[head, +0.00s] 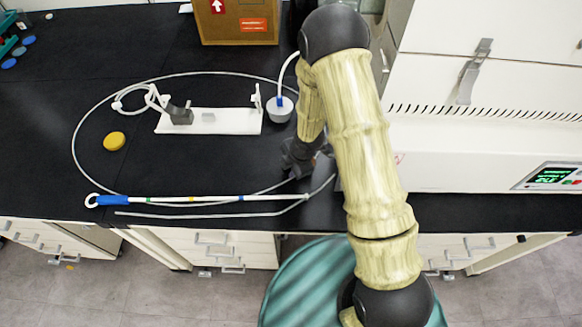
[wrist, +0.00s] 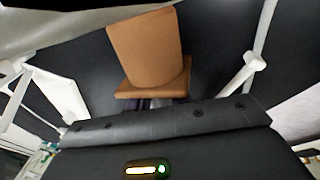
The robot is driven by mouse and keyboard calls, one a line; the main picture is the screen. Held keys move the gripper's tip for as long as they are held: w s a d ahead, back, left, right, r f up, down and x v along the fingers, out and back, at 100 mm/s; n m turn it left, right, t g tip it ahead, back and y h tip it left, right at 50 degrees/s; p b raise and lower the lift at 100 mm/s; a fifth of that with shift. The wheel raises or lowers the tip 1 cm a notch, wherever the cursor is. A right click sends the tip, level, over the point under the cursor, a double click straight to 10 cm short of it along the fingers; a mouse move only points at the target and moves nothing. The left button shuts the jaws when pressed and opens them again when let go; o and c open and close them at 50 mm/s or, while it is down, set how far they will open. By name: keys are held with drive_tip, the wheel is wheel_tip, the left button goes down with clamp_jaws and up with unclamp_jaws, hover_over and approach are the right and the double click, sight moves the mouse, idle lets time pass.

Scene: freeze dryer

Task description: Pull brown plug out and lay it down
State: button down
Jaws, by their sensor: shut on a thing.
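The brown plug (wrist: 146,50) shows in the wrist view, just beyond my gripper (wrist: 155,103). Its thick, tapered body points away from me, and its flat square-edged flange lies against the fingers. My gripper is shut on the plug at the flange end. The plug's body is bare, with no port or hose around it. In the head view my gripper (head: 296,160) is low near the right side of the dark bench, left of the white machine. The plug cannot be made out there; the gripper and arm hide it.
The black bench (head: 60,110) bears a white stand (head: 235,124), a lidded flask (head: 280,108), a yellow cap (head: 114,141) and a long white rod (head: 180,198) near the front edge. Thin tubing loops around them. The white machine (head: 450,150) stands right. Bench space at left is clear.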

drive_tip(key=shift+w, duration=0.1)
drive_tip(key=shift+w+d, duration=0.1)
drive_tip(key=shift+d, duration=0.15)
drive_tip(key=shift+a, duration=0.1)
drive_tip(key=c, duration=1.2)
unclamp_jaws()
drive_tip(key=shift+d, duration=0.2)
drive_tip(key=shift+s+a, duration=0.1)
drive_tip(key=shift+s, duration=0.1)
